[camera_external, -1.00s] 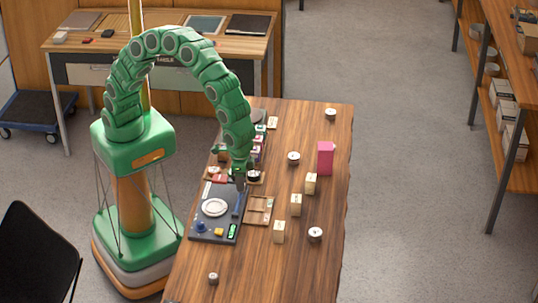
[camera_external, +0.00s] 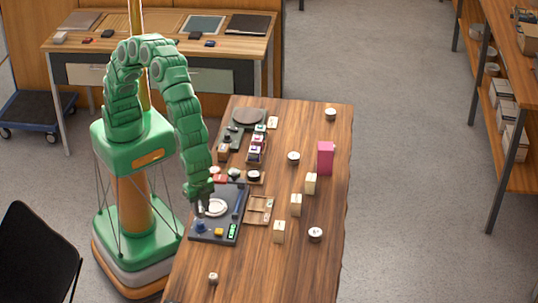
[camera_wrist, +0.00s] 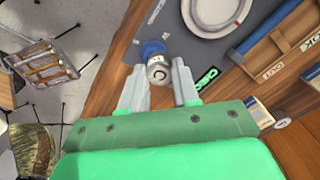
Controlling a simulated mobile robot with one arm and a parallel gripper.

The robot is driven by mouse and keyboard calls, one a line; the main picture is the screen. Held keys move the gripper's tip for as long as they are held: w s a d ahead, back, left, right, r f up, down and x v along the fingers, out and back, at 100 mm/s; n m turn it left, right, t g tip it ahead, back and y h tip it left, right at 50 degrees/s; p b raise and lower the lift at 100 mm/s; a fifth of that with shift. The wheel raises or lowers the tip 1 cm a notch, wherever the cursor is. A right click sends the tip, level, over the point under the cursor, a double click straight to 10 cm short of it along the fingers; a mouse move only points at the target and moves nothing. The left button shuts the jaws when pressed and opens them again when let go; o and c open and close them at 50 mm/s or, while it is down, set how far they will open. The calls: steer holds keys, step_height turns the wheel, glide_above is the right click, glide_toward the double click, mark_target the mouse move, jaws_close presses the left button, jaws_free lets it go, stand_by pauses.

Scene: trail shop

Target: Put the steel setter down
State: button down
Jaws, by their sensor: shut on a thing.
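My gripper (camera_external: 202,210) hangs over the left part of a dark board (camera_external: 209,240) near the left side of the wooden table. In the wrist view, my gripper (camera_wrist: 158,82) is shut on the steel setter (camera_wrist: 158,73), a short grey metal cylinder with a dark mark on its end. A round blue piece (camera_wrist: 152,48) shows just beyond the setter; it also shows on the board in the external view (camera_external: 199,228). I cannot tell whether the setter touches it. The setter is not clear in the external view.
Several small boxes and round tins stand on the table, with a pink box (camera_external: 325,158).

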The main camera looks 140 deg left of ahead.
mark_target(201, 209)
step_height(201, 209, up, 12)
steer(key=f, duration=0.1)
steer(key=s+a, duration=1.2)
steer(key=a, duration=0.3)
steer(key=s+a, duration=1.3)
steer(key=a, duration=0.2)
steer(key=w+a+f, duration=0.2)
steer(key=w+f, duration=0.1)
steer(key=f, duration=0.1)
steer(key=w+a+f, duration=0.3)
steer(key=w+f, duration=0.1)
steer(key=f, duration=0.1)
steer(key=w+a+f, duration=0.2)
steer(key=w+f, duration=0.2)
steer(key=shift+a+f, duration=0.2)
steer(key=shift+f, duration=0.2)
steer(key=shift+w+a+f, duration=0.25)
steer(key=shift+w+f, duration=0.1)
steer(key=shift+f, duration=1.6)
steer(key=shift+f, duration=0.1)
